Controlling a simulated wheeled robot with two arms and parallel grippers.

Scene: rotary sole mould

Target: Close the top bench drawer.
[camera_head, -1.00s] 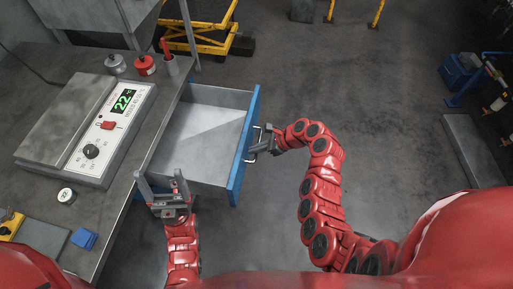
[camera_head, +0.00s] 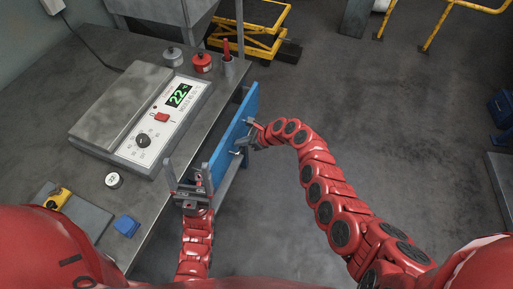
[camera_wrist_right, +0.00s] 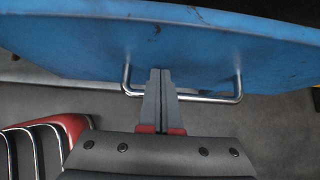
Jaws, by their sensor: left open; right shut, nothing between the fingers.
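The top bench drawer shows its blue front (camera_head: 232,130) close to the bench's right edge, and its grey inside is almost wholly hidden in the head view. My right gripper (camera_head: 250,141) is shut and empty at the drawer front. In the right wrist view the shut fingers (camera_wrist_right: 158,75) reach past the metal bar handle (camera_wrist_right: 212,98) to the blue drawer front (camera_wrist_right: 185,48), seemingly against it. My left gripper (camera_head: 189,178) is open and empty, over the bench's edge near the drawer's near end.
A yellow lift frame (camera_head: 265,20) stands behind.

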